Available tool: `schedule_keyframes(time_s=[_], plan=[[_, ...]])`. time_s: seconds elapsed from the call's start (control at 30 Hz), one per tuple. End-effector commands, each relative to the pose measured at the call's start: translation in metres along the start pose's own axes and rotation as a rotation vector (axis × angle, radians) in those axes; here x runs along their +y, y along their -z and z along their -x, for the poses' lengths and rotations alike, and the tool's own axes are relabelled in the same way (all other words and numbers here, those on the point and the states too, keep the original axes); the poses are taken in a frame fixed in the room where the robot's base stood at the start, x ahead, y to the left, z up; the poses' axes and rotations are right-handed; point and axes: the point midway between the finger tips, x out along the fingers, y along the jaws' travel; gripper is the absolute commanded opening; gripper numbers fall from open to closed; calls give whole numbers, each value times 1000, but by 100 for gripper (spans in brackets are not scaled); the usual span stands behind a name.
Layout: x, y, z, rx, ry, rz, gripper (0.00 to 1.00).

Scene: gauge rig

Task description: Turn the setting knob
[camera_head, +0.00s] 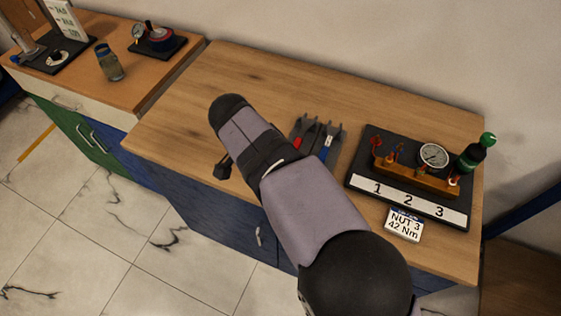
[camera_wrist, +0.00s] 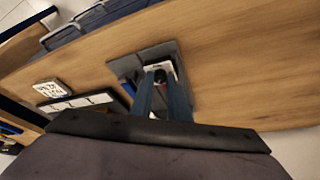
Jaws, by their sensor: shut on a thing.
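In the wrist view my gripper (camera_wrist: 163,82) points down over a dark grey holder plate (camera_wrist: 172,51). Its two blue-grey fingers are shut on a small dark knob (camera_wrist: 160,74); I cannot tell for certain that it is the setting knob. A bit of red shows between the fingers, and a blue handle lies just beside them.
A card (camera_head: 404,225) reading "NUT 3 42 Nm" lies in front. The table's back left is clear.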

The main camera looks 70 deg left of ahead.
Motion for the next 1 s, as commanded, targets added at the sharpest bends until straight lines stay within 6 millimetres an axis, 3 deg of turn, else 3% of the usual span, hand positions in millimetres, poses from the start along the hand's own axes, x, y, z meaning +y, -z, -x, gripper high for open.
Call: schedule_keyframes(time_s=[0.47,0.5,0.57,0.6,1.0], plan=[[0,0,-1,-1,-9,-17,0],[0,0,-1,-1,-9,-17,18],[0,0,-1,-1,-9,-17,32],[0,0,-1,-1,-9,-17,35],[-1,0,6,0,-5,-17,35]])
